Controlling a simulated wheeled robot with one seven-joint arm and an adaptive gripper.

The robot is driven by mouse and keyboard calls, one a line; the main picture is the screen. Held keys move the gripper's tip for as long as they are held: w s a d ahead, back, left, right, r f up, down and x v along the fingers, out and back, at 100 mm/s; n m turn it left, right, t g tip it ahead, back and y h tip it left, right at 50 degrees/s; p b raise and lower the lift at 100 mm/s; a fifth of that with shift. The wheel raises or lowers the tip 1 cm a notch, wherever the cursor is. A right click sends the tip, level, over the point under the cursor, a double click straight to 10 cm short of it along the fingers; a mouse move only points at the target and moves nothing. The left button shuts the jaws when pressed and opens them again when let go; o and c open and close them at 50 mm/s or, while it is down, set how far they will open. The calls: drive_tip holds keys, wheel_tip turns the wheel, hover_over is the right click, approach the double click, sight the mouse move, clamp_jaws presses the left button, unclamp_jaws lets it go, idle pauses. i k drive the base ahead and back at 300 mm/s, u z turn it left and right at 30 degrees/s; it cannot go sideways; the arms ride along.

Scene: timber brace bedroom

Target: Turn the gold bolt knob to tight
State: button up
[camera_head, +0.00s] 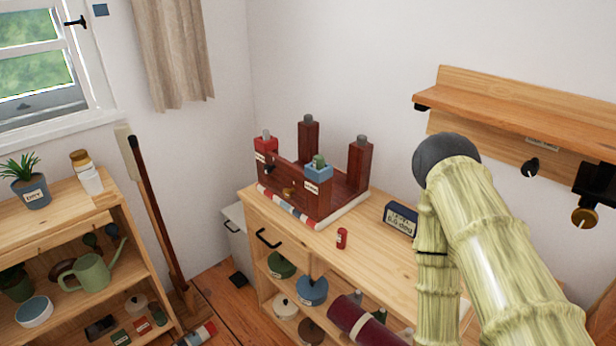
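A dark red timber frame (339,186) stands on a pale base on the wooden cabinet. A small gold knob (288,191), which looks like the bolt knob, sits low on its front beam. Its turn position is too small to read. A second gold knob (583,217) is on a black fitting at the right wall, under the shelf. My arm, with a bamboo-like surface, fills the lower right, in front of the cabinet's right part. My gripper is not in view, so its state and any contact are hidden.
A small red can (342,238) and a dark labelled box (400,219) stand on the cabinet top (372,263). A wall shelf (515,104) overhangs at right. Floor shows at lower left.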

sight(287, 192)
drive_tip(key=u, duration=0.45)
drive_tip(key=k, duration=1.1)
drive_tip(key=u, duration=1.5)
drive_tip(key=i, duration=0.75)
drive_tip(key=z, duration=0.55)
drive_tip(key=i, duration=0.65)
drive_tip(key=z, duration=0.7)
